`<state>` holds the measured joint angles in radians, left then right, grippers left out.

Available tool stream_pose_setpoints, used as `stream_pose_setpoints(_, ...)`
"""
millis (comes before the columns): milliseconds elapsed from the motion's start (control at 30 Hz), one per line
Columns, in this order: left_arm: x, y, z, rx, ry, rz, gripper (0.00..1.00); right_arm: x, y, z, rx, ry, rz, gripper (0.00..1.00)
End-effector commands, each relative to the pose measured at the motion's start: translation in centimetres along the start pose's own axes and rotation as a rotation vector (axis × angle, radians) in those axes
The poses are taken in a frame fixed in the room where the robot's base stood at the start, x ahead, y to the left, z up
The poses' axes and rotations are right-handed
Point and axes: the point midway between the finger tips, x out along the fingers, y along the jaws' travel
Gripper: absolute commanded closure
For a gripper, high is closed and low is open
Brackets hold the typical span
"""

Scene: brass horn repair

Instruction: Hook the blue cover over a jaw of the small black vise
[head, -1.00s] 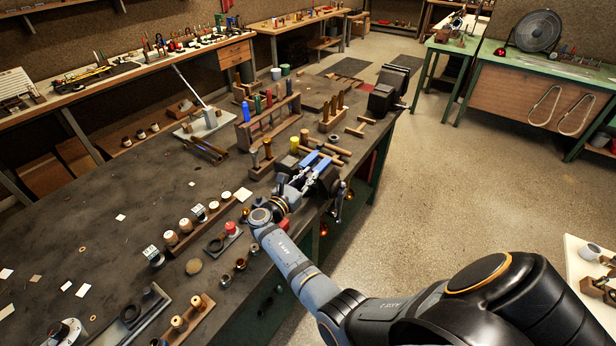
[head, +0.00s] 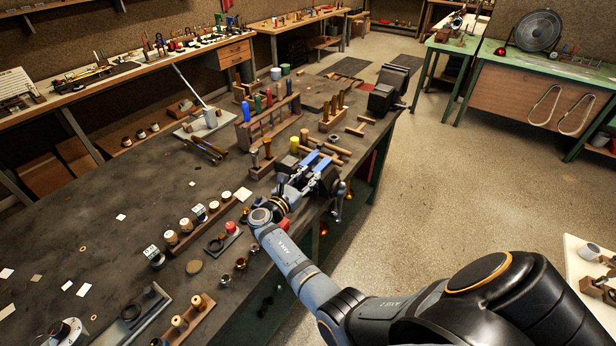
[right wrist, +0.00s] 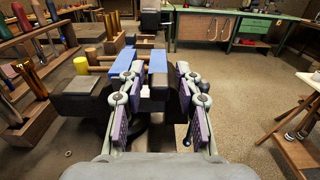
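The small black vise (right wrist: 93,104) stands at the right edge of the dark workbench. Two blue pieces lie on top at its jaws: one flat on the left (right wrist: 115,79) and one farther right (right wrist: 158,62). I cannot tell whether either is fully hooked over its jaw. My right gripper (right wrist: 161,68) reaches over the vise, with its fingers spread on either side of the right blue piece. A gap shows at the right finger; contact at the left finger is unclear. In the head view the gripper (head: 308,172) partly hides the vise. My left gripper is not visible.
A wooden rack with coloured handles (head: 268,122) stands behind the vise. A larger black vise (head: 388,92) is at the far corner. Open floor lies right of the bench.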

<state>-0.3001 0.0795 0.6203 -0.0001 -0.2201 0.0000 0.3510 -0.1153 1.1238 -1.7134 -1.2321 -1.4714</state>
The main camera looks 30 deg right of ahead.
Motion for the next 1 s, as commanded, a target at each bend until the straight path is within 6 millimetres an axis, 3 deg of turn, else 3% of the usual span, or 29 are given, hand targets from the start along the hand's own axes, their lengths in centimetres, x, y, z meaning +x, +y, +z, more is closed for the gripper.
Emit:
stream_pose_setpoints(367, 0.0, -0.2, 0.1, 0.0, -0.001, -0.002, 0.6, 0.0, 0.0, 0.3, 0.0, 0.0, 0.0, 0.56)
stream_pose_setpoints(800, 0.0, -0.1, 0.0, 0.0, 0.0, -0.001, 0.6, 0.0, 0.0, 8.6, 0.004, 0.0, 0.0, 0.56)
stream_pose_setpoints(1000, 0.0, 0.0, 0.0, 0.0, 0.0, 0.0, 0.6, 0.0, 0.0, 10.0, -0.001, 0.0, 0.0, 0.56)
